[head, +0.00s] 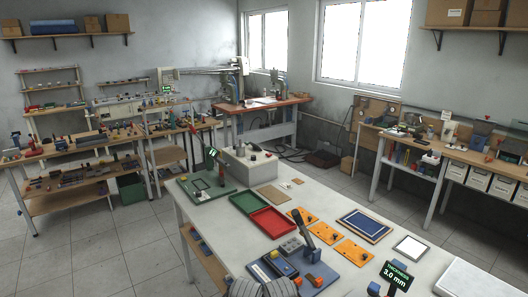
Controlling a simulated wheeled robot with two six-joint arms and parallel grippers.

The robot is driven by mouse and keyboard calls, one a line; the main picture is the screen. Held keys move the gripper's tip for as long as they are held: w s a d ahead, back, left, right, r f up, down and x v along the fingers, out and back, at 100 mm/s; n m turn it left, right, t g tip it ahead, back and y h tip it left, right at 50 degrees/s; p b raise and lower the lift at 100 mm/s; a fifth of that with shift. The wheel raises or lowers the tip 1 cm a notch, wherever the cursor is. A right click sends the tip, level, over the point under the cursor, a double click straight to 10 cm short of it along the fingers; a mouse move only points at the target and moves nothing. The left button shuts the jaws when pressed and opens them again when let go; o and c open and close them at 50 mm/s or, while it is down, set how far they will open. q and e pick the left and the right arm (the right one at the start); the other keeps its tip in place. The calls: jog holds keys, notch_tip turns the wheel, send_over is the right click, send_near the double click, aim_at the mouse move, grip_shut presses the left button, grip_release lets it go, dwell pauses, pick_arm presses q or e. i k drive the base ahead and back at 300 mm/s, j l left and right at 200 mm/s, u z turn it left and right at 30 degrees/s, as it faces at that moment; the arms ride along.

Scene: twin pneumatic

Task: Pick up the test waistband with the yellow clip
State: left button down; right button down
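I cannot make out a waistband or a yellow clip for certain in the head view. A grey ribbed bundle (265,289) is cut off by the bottom edge, and I cannot tell what it is. Neither of my grippers shows in the picture.
The white workbench (313,187) holds a green tray (246,203), a red tray (271,221), several orange plates (352,252), a blue-bordered panel (365,225), and a grey box (249,166). A display (397,276) reading 3.0 mm stands front right. Cluttered side benches stand beyond open floor.

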aim_at(279, 263)
jog(key=z, duration=0.55)
jog(key=j+z, duration=0.5)
jog(key=k+j+z, duration=0.1)
jog(key=j+z, duration=0.35)
jog(key=k+j+z, duration=0.1)
jog(key=j, duration=0.3)
jog(key=k+j, duration=0.25)
jog(key=j, duration=0.15)
jog(key=k+j+z, duration=0.15)
jog(key=j, duration=0.2)
